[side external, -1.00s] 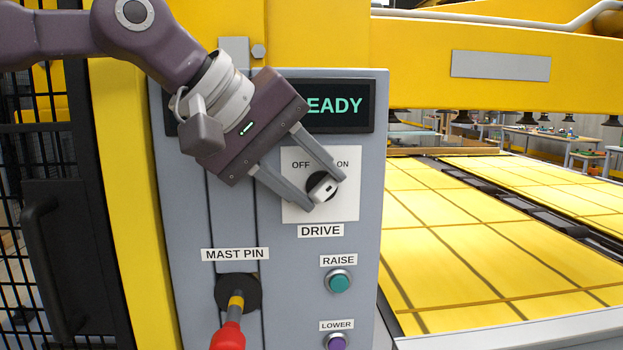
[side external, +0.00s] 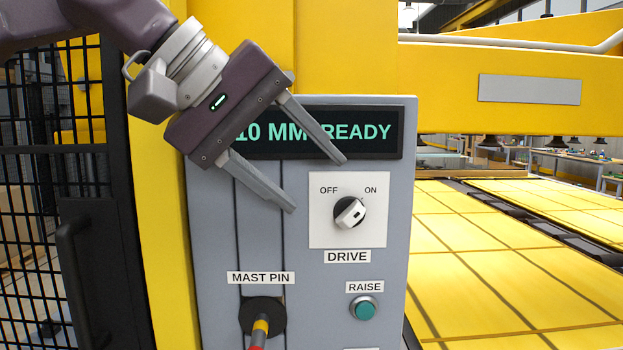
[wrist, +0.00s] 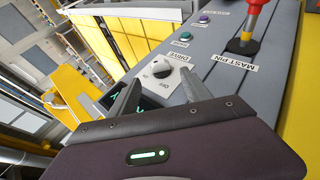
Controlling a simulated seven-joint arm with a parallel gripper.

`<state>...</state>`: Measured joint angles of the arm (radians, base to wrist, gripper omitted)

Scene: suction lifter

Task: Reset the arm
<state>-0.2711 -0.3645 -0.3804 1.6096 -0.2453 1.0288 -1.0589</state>
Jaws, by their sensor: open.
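My gripper (side external: 319,186) is open and empty. In the side external view it hangs in front of the grey control panel (side external: 220,230), to the upper left of the DRIVE knob (side external: 350,213) and apart from it. The white knob's marked end points up and to the right, toward ON. The knob also shows in the wrist view (wrist: 163,70), beyond my fingertips. The display (side external: 355,132) shows "10 MM READY" in green, its left part covered by my gripper.
The mast pin (side external: 261,325) with yellow and red bands juts out below. The green RAISE button (side external: 365,308) is at lower right; the purple LOWER button (wrist: 204,19) shows in the wrist view. A black mesh fence (side external: 75,240) stands at left. Yellow sheets (side external: 480,230) lie at right.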

